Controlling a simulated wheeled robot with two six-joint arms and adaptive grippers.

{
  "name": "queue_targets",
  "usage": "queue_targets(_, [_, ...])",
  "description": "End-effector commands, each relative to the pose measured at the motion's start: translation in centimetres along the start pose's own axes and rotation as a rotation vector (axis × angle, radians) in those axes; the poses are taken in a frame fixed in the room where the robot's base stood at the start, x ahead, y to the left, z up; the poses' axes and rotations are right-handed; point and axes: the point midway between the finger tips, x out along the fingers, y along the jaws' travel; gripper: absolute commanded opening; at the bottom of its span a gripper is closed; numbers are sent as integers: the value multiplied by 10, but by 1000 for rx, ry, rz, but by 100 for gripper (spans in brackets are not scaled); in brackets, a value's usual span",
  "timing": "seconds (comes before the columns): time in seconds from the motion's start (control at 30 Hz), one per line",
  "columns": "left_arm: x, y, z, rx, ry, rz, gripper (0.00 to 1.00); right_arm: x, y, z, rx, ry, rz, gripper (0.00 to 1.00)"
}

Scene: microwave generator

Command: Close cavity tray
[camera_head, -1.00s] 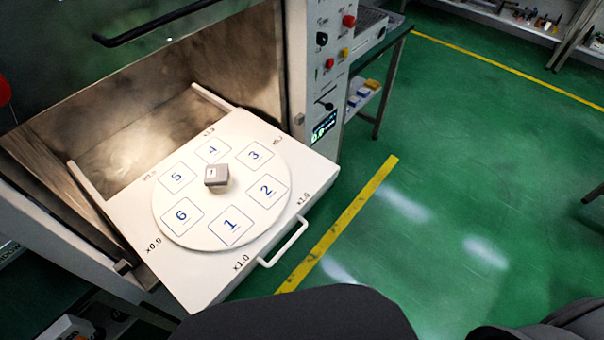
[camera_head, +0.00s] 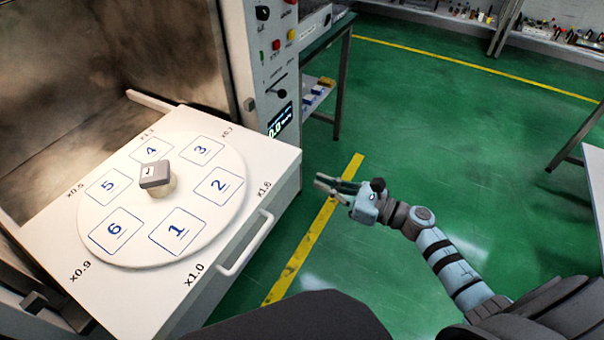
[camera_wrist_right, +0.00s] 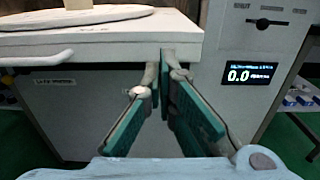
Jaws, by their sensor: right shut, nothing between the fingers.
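The white cavity tray (camera_head: 255,165) is pulled out of the open microwave cavity (camera_head: 60,100). On it lies a round turntable (camera_head: 135,235) with numbered squares and a small grey-topped block (camera_head: 155,174) at its middle. The tray's white bar handle (camera_head: 246,245) is on its front edge. My right gripper (camera_head: 322,183) is shut and empty, to the right of the tray and apart from the handle. In the right wrist view its fingertips (camera_wrist_right: 165,68) are close to the tray's edge (camera_wrist_right: 120,38); contact cannot be told. My left gripper is not in view.
The control panel (camera_head: 272,70) with buttons and a lit display (camera_head: 280,120) stands right of the cavity. A side table (camera_head: 340,75) is behind it. The green floor (camera_head: 420,130) to the right is open, with a yellow line (camera_head: 318,225) beside the tray.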

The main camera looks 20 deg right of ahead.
Motion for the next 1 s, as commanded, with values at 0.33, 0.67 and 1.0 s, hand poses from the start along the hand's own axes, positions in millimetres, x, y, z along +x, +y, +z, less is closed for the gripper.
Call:
queue_targets(0.33, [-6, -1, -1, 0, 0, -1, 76, 60, 0, 1, 4, -2, -1, 0])
queue_targets(0.67, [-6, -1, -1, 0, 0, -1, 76, 66, 0, 0, 3, 1, -1, 0])
queue_targets(1.0, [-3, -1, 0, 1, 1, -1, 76, 69, -5, -1, 4, -1, -16, 0])
